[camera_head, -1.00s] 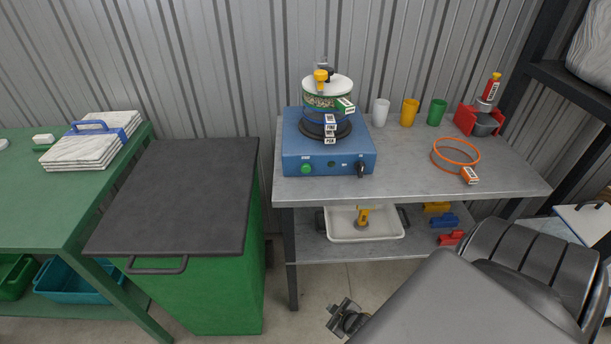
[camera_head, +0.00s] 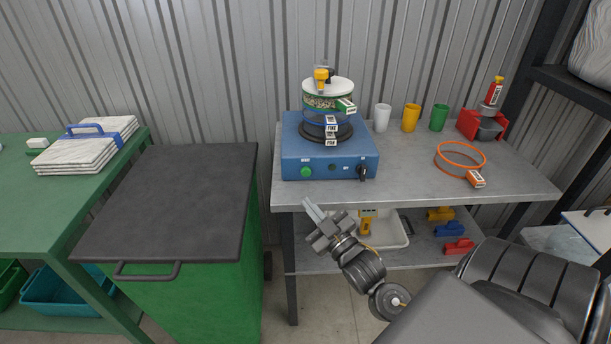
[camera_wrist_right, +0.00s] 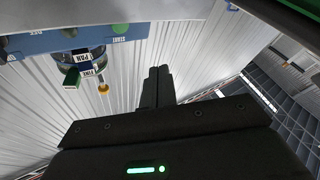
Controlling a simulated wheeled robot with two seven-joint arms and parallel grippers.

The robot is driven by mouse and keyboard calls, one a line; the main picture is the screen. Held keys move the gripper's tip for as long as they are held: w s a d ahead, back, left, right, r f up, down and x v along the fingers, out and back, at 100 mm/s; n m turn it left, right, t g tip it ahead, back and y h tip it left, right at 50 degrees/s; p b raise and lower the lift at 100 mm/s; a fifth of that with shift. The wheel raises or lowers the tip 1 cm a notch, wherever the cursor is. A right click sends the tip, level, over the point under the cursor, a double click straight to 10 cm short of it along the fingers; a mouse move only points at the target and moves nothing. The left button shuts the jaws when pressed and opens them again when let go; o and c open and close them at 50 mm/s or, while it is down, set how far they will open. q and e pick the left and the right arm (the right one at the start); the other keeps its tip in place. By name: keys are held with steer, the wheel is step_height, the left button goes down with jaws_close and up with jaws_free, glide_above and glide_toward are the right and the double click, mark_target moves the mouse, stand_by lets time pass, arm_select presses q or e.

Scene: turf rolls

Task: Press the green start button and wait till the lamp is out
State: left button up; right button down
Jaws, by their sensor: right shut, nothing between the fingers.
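The blue sieve shaker (camera_head: 330,160) stands on the grey metal bench with a stack of sieves on top. Its round green start button (camera_head: 306,172) is at the left of the front panel. The button also shows at the top of the right wrist view (camera_wrist_right: 121,29), beside a START label. A small dark round spot (camera_head: 332,168), possibly the lamp, is right of the button; I cannot tell if it is lit. My right gripper (camera_head: 309,204) is shut and empty, below and in front of the button, apart from it. My left gripper is not in view.
A black knob (camera_head: 362,172) is at the panel's right. Cups, an orange ring (camera_head: 460,158) and a red holder (camera_head: 480,124) stand on the bench (camera_head: 410,185). A green bin with a black lid (camera_head: 180,200) is left. A white tray (camera_head: 395,230) is on the lower shelf.

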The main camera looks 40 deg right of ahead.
mark_target(309, 195)
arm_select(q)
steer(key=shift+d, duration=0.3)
arm_select(e)
steer(key=shift+w, duration=0.1)
